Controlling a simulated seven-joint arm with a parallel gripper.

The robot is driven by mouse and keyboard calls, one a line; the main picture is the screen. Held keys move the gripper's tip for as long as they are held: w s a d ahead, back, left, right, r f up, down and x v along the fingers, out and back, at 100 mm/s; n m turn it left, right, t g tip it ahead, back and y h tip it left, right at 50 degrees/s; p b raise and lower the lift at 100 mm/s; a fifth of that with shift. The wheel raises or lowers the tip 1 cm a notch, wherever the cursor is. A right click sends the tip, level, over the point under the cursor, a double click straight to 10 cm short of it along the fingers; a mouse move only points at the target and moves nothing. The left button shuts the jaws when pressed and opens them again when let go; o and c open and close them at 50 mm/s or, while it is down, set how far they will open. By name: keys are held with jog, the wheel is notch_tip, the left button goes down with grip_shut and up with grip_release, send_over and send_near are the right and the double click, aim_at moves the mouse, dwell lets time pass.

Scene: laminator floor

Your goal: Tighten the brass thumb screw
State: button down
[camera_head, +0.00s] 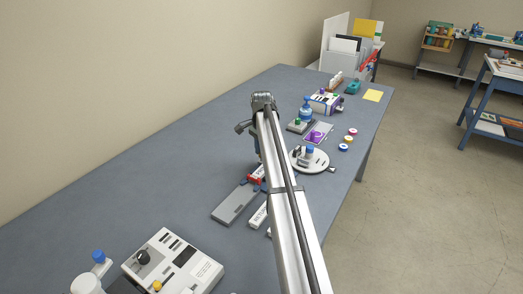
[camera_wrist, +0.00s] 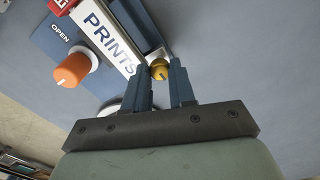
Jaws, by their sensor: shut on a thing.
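In the wrist view the brass thumb screw (camera_wrist: 160,69) is a small round golden knob beside the end of a white strip lettered PRINTS (camera_wrist: 106,38). My gripper (camera_wrist: 159,74) has its two blue-grey fingertips on either side of the screw, shut on it. The screw's lower part is hidden between the fingers. In the head view my arm hides the screw and most of the gripper.
An orange knob (camera_wrist: 73,70) on a blue panel marked OPEN stands left of the screw. In the head view, a round white plate (camera_head: 316,164) with parts on it lies right of my arm, and a white control box (camera_head: 190,256) stands at the front left. The table's left side is clear.

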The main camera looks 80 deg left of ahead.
jog(key=shift+m, duration=0.3)
dwell(0.4)
jog(key=c, duration=0.9)
grip_release()
notch_tip(320, 180, up, 14)
jog(key=shift+f, duration=0.1)
